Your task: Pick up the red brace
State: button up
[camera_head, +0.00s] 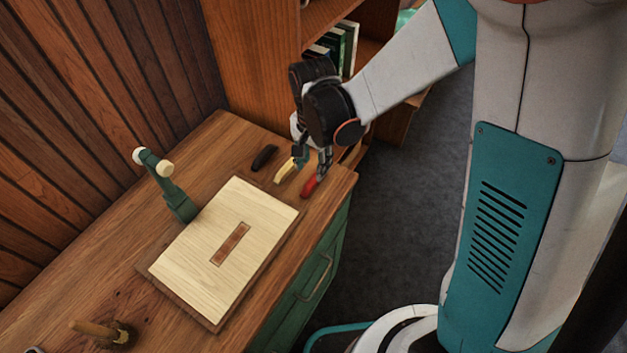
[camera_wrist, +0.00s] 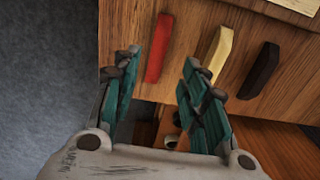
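The red brace (camera_head: 310,186) lies on the wooden bench top near its right edge, and it also shows in the wrist view (camera_wrist: 159,48) as a red bar. My gripper (camera_head: 311,165) hangs above the bench end by the red brace. In the wrist view my gripper (camera_wrist: 164,55) has its two teal fingers spread apart with nothing between them at their depth. The red brace appears between the fingertips, nearer the left one, and lies beyond them. In the head view a fingertip overlaps part of the brace. I cannot tell whether they touch.
A cream brace (camera_head: 284,171) and a black brace (camera_head: 264,157) lie beside the red one. A pale board (camera_head: 220,275) with a brown strip lies on the bench. A green clamp-like tool (camera_head: 172,188) stands behind it. A bookshelf (camera_head: 255,60) rises beyond the bench.

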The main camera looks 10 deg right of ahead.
aim_at(314, 179)
jog(key=shift+s+d+f+b, duration=0.1)
jog(key=shift+f+b, duration=0.35)
jog(key=shift+f, duration=1)
jog(key=shift+s+f+b, duration=0.1)
jog(key=shift+f+b, duration=0.35)
jog(key=shift+f, duration=0.95)
jog(key=c, duration=0.9)
